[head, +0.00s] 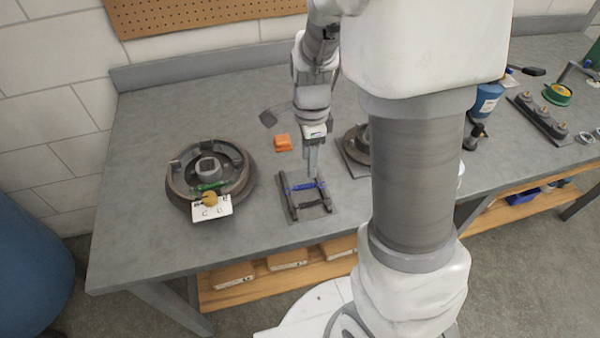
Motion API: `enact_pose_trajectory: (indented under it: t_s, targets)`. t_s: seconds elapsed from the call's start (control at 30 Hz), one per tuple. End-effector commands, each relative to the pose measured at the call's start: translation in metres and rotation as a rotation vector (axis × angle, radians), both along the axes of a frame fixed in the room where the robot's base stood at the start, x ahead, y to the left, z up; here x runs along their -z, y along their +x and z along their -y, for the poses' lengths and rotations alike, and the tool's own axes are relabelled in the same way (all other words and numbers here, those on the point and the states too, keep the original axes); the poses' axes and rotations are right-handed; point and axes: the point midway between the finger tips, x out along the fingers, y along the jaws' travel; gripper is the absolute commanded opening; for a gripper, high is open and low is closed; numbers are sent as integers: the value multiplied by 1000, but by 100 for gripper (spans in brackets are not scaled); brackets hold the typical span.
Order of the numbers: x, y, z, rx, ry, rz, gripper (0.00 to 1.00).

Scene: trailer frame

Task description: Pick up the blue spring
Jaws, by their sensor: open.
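The blue spring (302,187) is small and lies across a dark metal frame (290,207) on the grey workbench, towards the bench's front edge. My gripper (312,170) points down, with its fingertips just above and slightly to the right of the spring's middle. The fingers look narrow from this side and nothing shows between them. Whether a finger touches the spring is too small to tell.
A round drum part (180,188) with a green piece and a white label card (212,208) stands left. An orange block (283,143) lies behind the frame. A second round part (355,144) is partly hidden by my arm.

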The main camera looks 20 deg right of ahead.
Motion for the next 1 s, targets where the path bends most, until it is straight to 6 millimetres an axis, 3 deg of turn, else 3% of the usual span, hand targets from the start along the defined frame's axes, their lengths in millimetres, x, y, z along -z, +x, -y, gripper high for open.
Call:
enact_pose_trajectory:
  t_s: [0.03, 0.27, 0.6, 0.87, 1.0]
  targets:
    - [9, -1, 0, 1, 0, -4, 54]
    - [24, -1, -1, 1, 0, -1, 54]
    - [68, -6, -6, 1, -1, -2, 54]
    - [70, -5, -6, 1, 0, 0, 54]
    - [70, -5, -6, 1, 0, 0, 32]
